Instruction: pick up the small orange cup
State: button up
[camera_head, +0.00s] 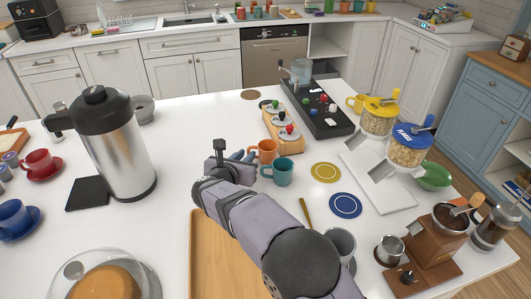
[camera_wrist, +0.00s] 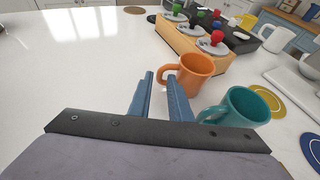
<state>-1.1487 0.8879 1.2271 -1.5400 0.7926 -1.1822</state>
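The small orange cup (camera_head: 263,151) stands upright on the white counter near the middle of the head view. It also shows in the wrist view (camera_wrist: 197,76), with its handle toward the left. My gripper (camera_head: 243,156) is close to the cup's left side. In the wrist view its two blue fingers (camera_wrist: 160,92) are apart with nothing between them. The cup is just beyond the fingertips and to their right; I cannot tell whether the right finger touches the handle. A teal cup (camera_head: 283,172) stands beside the orange cup, near the right finger in the wrist view (camera_wrist: 239,108).
A wooden stand (camera_head: 282,128) with colored knobs and a black tray (camera_head: 322,112) lie behind the cups. Yellow (camera_head: 326,172) and blue (camera_head: 345,205) coasters lie to the right. A tall steel carafe (camera_head: 118,148) stands left. The counter between carafe and gripper is clear.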

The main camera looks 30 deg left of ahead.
aim_at(248, 153)
jog(key=shift+p+x, duration=0.65)
jog(key=shift+x, duration=1.4)
jog(key=shift+s+f, duration=0.1)
grip_shut()
